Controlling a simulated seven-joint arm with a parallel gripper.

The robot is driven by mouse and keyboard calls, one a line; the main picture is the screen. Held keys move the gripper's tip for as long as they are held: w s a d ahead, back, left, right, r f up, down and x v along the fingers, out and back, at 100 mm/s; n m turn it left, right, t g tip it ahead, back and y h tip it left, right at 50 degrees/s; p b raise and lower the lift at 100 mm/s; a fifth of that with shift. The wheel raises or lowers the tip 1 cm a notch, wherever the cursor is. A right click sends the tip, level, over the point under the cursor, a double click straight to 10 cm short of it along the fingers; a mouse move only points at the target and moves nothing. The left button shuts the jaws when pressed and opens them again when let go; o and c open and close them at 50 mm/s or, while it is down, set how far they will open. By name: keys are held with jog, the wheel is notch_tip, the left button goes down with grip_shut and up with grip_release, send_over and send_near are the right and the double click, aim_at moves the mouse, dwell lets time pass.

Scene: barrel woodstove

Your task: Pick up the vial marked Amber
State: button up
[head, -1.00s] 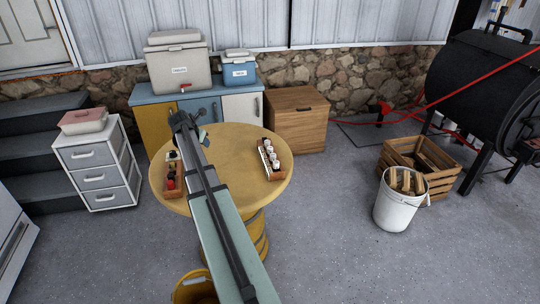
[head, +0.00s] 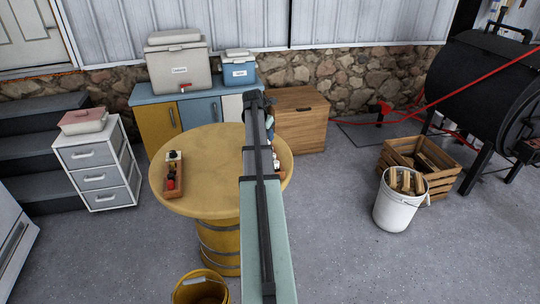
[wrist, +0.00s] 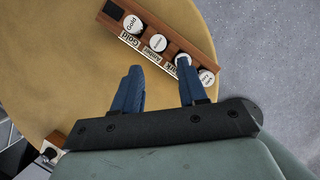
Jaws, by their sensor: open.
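A wooden rack (wrist: 111,11) on the round yellow table holds several vials with white tops in a row. The end vial (wrist: 132,23) reads Gold. The vial beside it (wrist: 157,43) has small print; the rack label in front of it seems to read Amber. Two more vials stand further along the row, partly behind a finger. My gripper (wrist: 158,70) is open and empty, its blue fingers apart, over the table at the label side of the rack. In the head view my arm hides most of this rack, and the fingers cannot be made out.
A second wooden rack (head: 174,190) with small dark and red items sits on the left of the yellow table (head: 213,160). A blue-topped cabinet (head: 158,100) with coolers and a wooden box (head: 300,130) stand behind. A yellow bucket (head: 200,290) is in front.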

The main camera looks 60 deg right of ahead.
jog(key=shift+x, duration=5.5)
jog(key=shift+w+d, duration=0.15)
jog(key=shift+c, duration=0.4)
grip_shut()
jog(key=shift+r, duration=0.15)
